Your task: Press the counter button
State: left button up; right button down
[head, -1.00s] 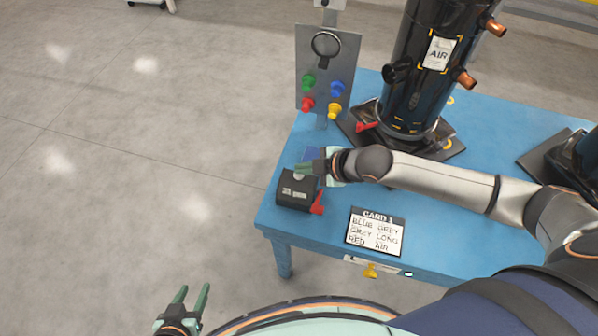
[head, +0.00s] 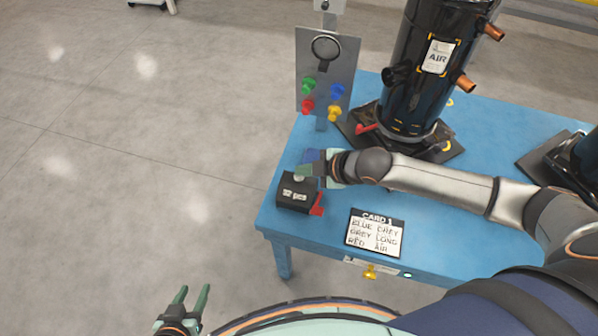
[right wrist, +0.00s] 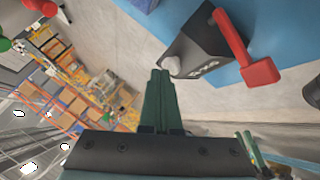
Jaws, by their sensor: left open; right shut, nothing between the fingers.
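The counter (head: 297,203) is a small black box with white markings and a red lever (head: 318,205) on its side, at the blue table's near left corner. It also shows in the right wrist view (right wrist: 207,48), with its pale round button (right wrist: 173,66). My right gripper (head: 301,171) is shut and empty, its fingertips at the button. In the right wrist view its tips (right wrist: 160,73) are right beside the button; I cannot tell whether they touch. My left gripper (head: 190,291) is open and empty, low and away from the table.
A panel (head: 326,70) with coloured knobs stands behind the counter. A black compressor (head: 410,95) marked AIR stands on the blue table (head: 440,205). A card (head: 375,233) lies right of the counter. Floor to the left is clear.

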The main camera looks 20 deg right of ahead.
aim_at(304, 179)
jog(key=shift+r+p, duration=0.45)
jog(key=shift+r, duration=0.1)
jog(key=shift+r, duration=0.1)
notch_tip(304, 179, up, 3)
jog(key=p, duration=0.3)
jog(key=shift+r+p, duration=0.65)
jog(key=shift+r, duration=0.3)
